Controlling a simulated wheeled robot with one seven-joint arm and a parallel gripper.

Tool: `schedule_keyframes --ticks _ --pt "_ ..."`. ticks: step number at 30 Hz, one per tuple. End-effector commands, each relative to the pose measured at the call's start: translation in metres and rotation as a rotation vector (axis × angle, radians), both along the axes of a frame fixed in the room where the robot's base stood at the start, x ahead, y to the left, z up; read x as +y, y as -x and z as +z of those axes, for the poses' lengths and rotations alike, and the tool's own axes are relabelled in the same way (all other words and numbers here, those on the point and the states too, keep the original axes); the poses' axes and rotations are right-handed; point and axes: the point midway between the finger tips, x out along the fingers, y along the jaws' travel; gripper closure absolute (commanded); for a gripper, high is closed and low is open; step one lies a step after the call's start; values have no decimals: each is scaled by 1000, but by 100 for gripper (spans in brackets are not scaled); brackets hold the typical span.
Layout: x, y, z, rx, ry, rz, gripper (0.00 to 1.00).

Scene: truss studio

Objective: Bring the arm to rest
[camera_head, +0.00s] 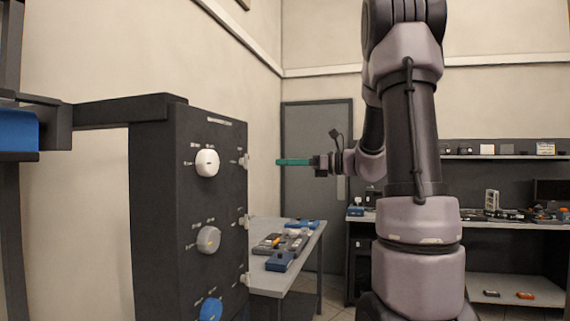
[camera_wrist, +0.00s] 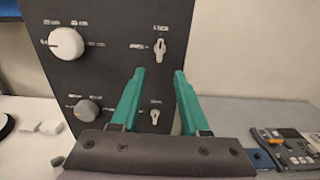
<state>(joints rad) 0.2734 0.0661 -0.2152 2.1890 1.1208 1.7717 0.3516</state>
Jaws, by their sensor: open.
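My gripper (camera_head: 294,162) has teal fingers and is held out level to the left, in front of a grey door in the head view. In the wrist view my gripper (camera_wrist: 161,76) is open, with nothing between its fingers. The fingers point towards a dark control panel (camera_head: 165,225), which also shows in the wrist view (camera_wrist: 110,75). A small switch (camera_wrist: 160,48) on the panel appears just beyond the fingertips. In the head view a gap shows between the fingertips and the panel. My arm is bent, with its upper part rising out of the top of the picture.
The panel carries a white knob (camera_head: 207,163), a grey knob (camera_head: 208,239) and a blue knob (camera_head: 211,309). Behind it a side table (camera_head: 315,243) holds several devices. A workbench (camera_head: 500,226) with shelves stands at the back right. A grey door (camera_head: 318,125) is behind my gripper.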

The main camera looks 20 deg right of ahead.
Motion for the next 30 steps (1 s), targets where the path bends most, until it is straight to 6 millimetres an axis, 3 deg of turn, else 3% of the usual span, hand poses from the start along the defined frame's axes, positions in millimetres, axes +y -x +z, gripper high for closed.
schedule_keyframes --ticks 6,10,15,18,21,24,30 --pt "2 2 0 -3 9 5 55" --pt "26 24 -4 -33 133 69 55" --pt "77 101 -31 -173 561 277 55" --pt "88 149 -54 -311 874 415 55" --pt "83 186 -74 -475 1186 542 55" --pt "69 210 -84 -643 1472 646 55" --pt "44 230 -84 -889 1860 769 55"
